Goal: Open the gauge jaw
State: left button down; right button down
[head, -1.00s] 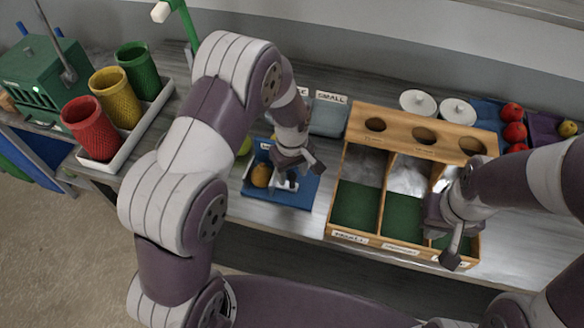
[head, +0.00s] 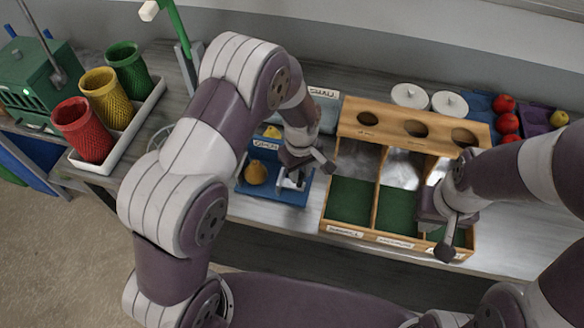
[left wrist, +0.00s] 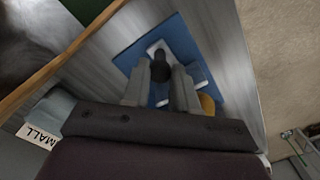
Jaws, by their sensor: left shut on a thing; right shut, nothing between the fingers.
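The gauge is a blue base (head: 283,196) on the bench with a pale jaw (head: 293,183) on it; its label is partly hidden by my left arm. A yellow-orange fruit (head: 256,172) sits on the base, left of the jaw. My left gripper (head: 295,172) is above the base. In the left wrist view its fingers (left wrist: 160,82) are shut on a dark knob (left wrist: 161,68) over the pale jaw piece, and the fruit (left wrist: 207,104) shows beside the right finger. My right gripper (head: 447,228) is shut and empty over the front of the wooden sorter.
The wooden sorter (head: 415,148) with green-floored compartments stands right of the gauge. Red, yellow and green cups stand in a white tray (head: 142,117) at left. White lids (head: 449,104) and red fruit (head: 507,124) lie at the back right.

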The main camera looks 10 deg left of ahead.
aim_at(300, 173)
pick_arm(q)
jog(key=c, duration=0.9)
grip_release()
jog(key=shift+a, duration=0.1)
jog(key=shift+r, duration=0.15)
notch_tip(300, 173, up, 12)
jog(key=b, duration=0.2)
jog(key=shift+r+b, duration=0.25)
jog(key=shift+b, duration=0.05)
jog(key=s+a+m, duration=0.3)
jog(key=s, duration=0.1)
jog(key=s+a+f+m+t, duration=0.1)
jog(key=s+a+m, duration=0.2)
jog(key=s, duration=0.2)
jog(key=s+a+f+m, duration=0.1)
jog(key=s+a+m, duration=0.1)
jog(key=s, duration=0.3)
jog(key=shift+s+a+m, duration=0.1)
jog(key=shift+a+m, duration=0.3)
jog(key=shift+a, duration=0.25)
